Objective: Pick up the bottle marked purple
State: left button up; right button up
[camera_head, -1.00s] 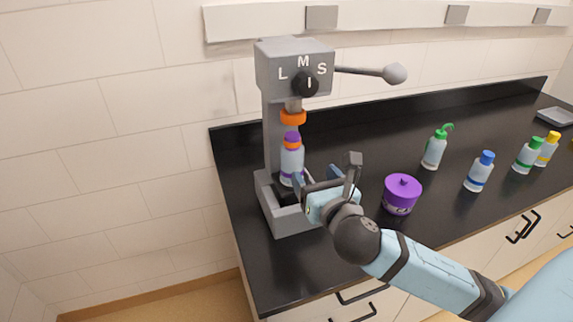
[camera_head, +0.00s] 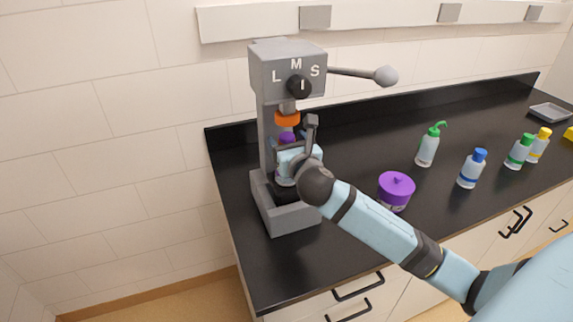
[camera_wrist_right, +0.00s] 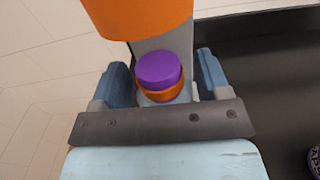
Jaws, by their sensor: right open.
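The bottle marked purple (camera_head: 286,139) stands in the grey tap machine (camera_head: 288,72), under its orange nozzle (camera_head: 287,118). My right gripper hides most of it in the head view. In the right wrist view its purple cap (camera_wrist_right: 158,68) and the orange ring below it show between my fingers. My right gripper (camera_wrist_right: 162,78) is open, with one blue finger on each side of the bottle and a gap to each. It also shows in the head view (camera_head: 290,150), in front of the bottle. My left gripper is not in view.
Further right are a green-topped bottle (camera_head: 428,148), a blue-capped bottle (camera_head: 472,168) and others. The machine's lever (camera_head: 355,73) sticks out to the right. A wall is close behind.

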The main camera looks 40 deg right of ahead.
jog(key=shift+w, duration=0.25)
grip_shut()
jog(key=shift+r, duration=0.1)
